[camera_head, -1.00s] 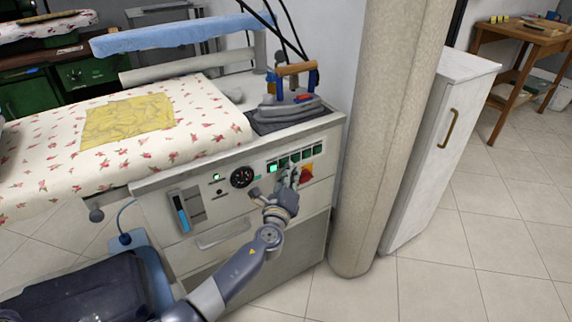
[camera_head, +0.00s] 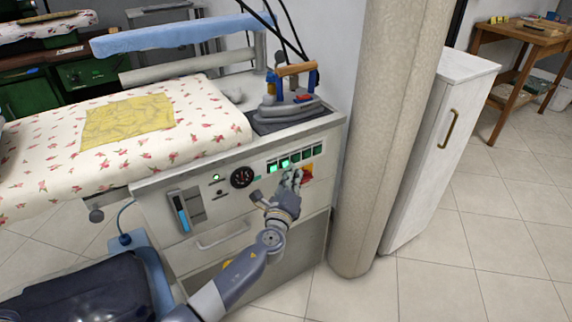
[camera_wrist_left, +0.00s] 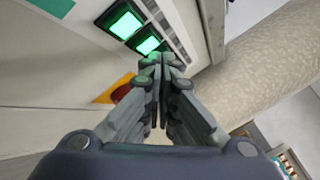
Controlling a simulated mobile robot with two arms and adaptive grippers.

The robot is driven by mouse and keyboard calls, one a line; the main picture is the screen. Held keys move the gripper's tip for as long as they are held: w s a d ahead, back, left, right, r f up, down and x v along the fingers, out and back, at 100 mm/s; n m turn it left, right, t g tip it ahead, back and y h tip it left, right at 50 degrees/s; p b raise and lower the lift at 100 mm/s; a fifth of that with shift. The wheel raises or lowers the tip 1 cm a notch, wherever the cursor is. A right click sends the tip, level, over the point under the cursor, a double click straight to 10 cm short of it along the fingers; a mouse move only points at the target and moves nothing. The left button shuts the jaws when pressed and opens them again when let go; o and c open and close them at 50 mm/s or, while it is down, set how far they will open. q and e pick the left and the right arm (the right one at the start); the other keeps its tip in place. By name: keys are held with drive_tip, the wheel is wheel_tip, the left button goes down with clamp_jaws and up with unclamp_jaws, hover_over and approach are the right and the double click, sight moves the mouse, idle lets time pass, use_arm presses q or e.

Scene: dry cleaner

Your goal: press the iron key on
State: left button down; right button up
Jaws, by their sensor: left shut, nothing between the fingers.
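A row of square green keys (camera_head: 296,158) is on the front panel of the ironing table, below the iron (camera_head: 288,97). The two leftmost keys glow bright green; the others look darker. In the left wrist view the first lit key (camera_wrist_left: 125,22) and the second lit key (camera_wrist_left: 149,45) show large. No label is readable, so I cannot tell which is the iron key. My left gripper (camera_head: 291,176) is shut and empty, its tips just below the row. In the wrist view the fingertips (camera_wrist_left: 160,62) overlap the area beside the second lit key; contact is unclear.
A red and yellow switch (camera_head: 307,174) is right of the gripper. A round black dial (camera_head: 242,177) is to the left. A thick beige column (camera_head: 382,130) stands close on the right, with a white cabinet (camera_head: 435,150) behind it.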

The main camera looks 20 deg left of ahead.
use_arm(q)
drive_tip(key=s+d, duration=0.3)
drive_tip(key=d, duration=0.1)
drive_tip(key=shift+s+d, duration=0.35)
use_arm(e)
drive_tip(key=shift+s+d+f, duration=0.1)
drive_tip(key=shift+s+f, duration=0.5)
drive_tip(key=shift+f, duration=0.2)
drive_tip(key=shift+w+r, duration=0.15)
drive_tip(key=shift+w, duration=0.05)
drive_tip(key=shift+s, duration=0.25)
use_arm(q)
drive_tip(key=c, duration=2.4)
unclamp_jaws()
use_arm(e)
drive_tip(key=shift+w, duration=0.15)
